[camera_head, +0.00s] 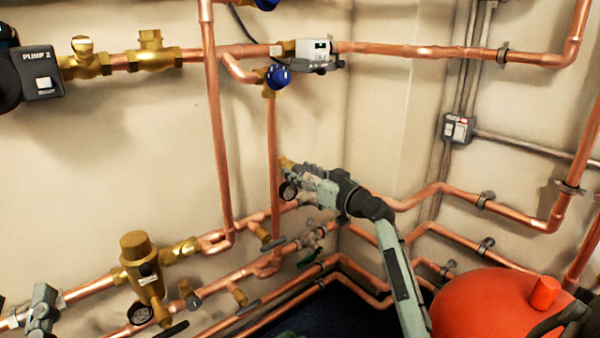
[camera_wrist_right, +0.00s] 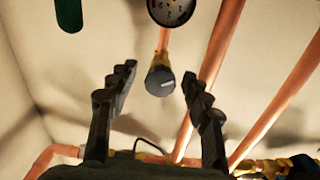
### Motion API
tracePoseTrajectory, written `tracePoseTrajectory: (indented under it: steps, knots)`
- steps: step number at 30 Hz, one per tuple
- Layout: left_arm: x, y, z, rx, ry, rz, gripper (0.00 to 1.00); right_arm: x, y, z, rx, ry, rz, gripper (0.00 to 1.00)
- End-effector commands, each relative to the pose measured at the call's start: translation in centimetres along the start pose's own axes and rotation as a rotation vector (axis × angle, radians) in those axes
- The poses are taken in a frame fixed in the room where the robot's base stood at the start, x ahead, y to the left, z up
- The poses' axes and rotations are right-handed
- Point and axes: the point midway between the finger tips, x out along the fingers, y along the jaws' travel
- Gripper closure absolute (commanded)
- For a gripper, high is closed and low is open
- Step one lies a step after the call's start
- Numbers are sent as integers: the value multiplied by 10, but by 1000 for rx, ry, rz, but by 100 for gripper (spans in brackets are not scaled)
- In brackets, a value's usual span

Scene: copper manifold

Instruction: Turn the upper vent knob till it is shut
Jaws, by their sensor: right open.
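My right gripper (camera_head: 292,172) reaches toward the wall in the head view, close to a small brass fitting (camera_head: 286,162) and a round gauge (camera_head: 288,190). In the right wrist view the gripper (camera_wrist_right: 157,85) is open, with a finger on each side and nothing held. A dark round knob (camera_wrist_right: 160,82) on a brass stem shows between the fingers, apparently beyond the tips and untouched. In the head view the fingertips and this knob are hard to make out. Which knob is the upper vent knob, and how far it is turned, I cannot tell. My left gripper does not show.
Blue knobs (camera_head: 278,76) sit on the copper pipes above the gripper. A vertical copper pipe (camera_head: 215,130) stands to its left. A gauge (camera_wrist_right: 172,10) and a green handle (camera_wrist_right: 68,12) show in the wrist view. A red tank (camera_head: 490,305) stands at lower right.

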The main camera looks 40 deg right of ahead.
Motion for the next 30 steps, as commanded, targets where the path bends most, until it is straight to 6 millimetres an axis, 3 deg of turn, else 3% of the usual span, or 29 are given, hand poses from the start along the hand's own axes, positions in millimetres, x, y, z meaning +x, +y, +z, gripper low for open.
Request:
tracePoseTrajectory:
  steps: [8, 20, 30]
  knots:
    - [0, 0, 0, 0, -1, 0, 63, 2, 0, 0, 0, -1, -1, 52]
    - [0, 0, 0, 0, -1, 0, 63, 1, 0, 0, 1, -1, -1, 100]
    - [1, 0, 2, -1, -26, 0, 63, 1, 0, 0, 56, -2, -1, 100]
